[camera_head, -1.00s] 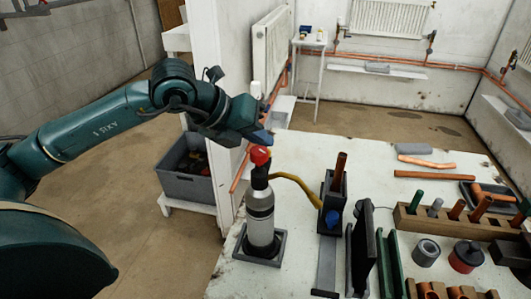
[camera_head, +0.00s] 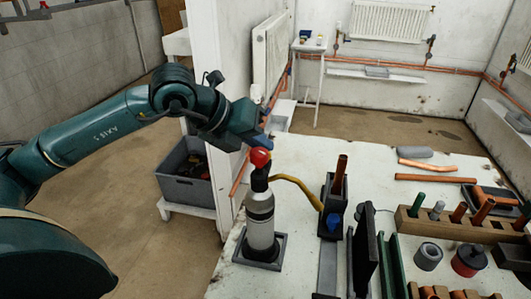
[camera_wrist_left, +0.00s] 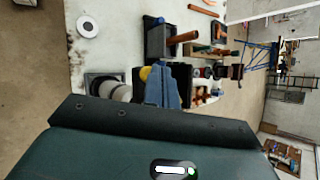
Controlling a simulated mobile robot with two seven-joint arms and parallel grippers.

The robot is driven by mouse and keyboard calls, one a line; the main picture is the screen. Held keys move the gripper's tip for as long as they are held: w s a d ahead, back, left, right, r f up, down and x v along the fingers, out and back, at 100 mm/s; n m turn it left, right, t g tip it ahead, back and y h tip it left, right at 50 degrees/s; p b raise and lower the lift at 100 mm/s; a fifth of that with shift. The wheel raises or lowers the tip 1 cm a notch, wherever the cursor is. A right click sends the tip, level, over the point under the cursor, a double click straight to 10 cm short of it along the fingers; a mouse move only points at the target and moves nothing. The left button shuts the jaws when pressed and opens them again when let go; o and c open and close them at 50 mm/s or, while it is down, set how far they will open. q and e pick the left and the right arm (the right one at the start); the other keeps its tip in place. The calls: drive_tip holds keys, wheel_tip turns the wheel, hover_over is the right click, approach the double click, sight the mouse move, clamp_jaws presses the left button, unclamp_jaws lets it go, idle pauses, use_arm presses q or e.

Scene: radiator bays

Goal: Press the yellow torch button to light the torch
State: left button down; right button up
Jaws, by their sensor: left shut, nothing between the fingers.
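The torch is a grey gas cylinder (camera_head: 261,222) standing upright in a dark square base, with a red knob (camera_head: 260,157) on top. A yellow hose (camera_head: 301,187) runs from its head to a dark holder (camera_head: 333,209) with a blue knob. My left gripper (camera_head: 264,140) is shut and empty, its blue fingertips just above and behind the red knob; I cannot tell if they touch it. In the left wrist view the shut fingers (camera_wrist_left: 161,90) lie beside a small yellow part (camera_wrist_left: 145,73), partly covered by them. No separate yellow button shows clearly. My right gripper is out of view.
On the white bench (camera_head: 300,158), copper pipes (camera_head: 436,179), a wooden rack (camera_head: 450,228) with upright tools, and a grey roll (camera_head: 428,257) lie to the right. A grey crate (camera_head: 187,172) stands left of the bench. The bench's back left area is clear.

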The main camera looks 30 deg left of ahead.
use_arm(q)
drive_tip(key=shift+f, duration=0.25)
drive_tip(key=shift+r, duration=0.1)
idle(0.4)
drive_tip(key=shift+r, duration=0.8)
wheel_tip(320, 180, up, 5)
drive_tip(key=p, duration=0.3)
drive_tip(key=shift+p, duration=0.4)
idle(0.3)
